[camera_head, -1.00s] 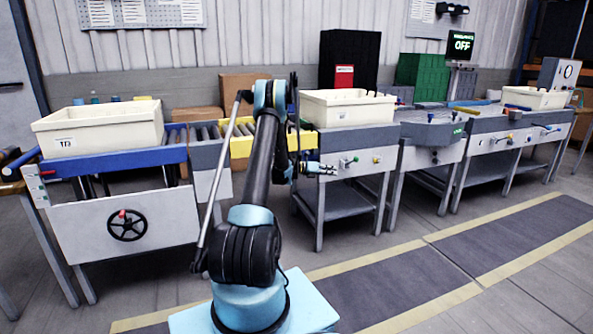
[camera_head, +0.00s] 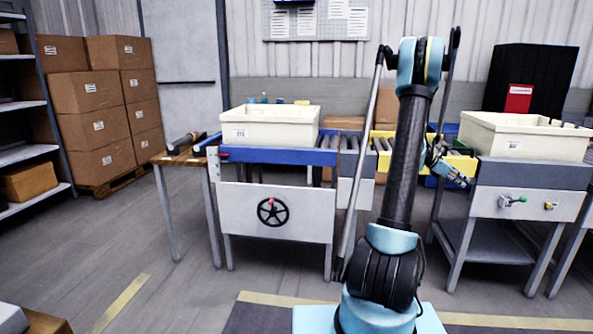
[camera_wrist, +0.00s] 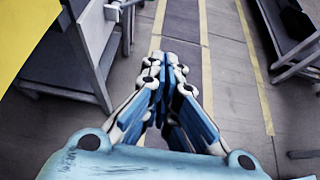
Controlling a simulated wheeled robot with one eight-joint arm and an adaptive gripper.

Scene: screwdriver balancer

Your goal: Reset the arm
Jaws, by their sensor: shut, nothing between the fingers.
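My arm stands upright from its base in the head view and bends over at the top, with the forearm hanging down behind the upper arm. My gripper (camera_head: 463,181) is to the right of the upper arm, in front of the grey workbench on the right. In the wrist view my gripper (camera_wrist: 170,62) has its fingers together and holds nothing. Below the fingers that view shows grey floor.
A cream bin (camera_head: 268,127) sits on the blue-edged station with a handwheel (camera_head: 273,212). Another cream bin (camera_head: 525,136) sits on the right workbench (camera_head: 530,203). A yellow roller section (camera_head: 382,137) lies between them. Boxes (camera_head: 98,95) stand left. The front floor is open.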

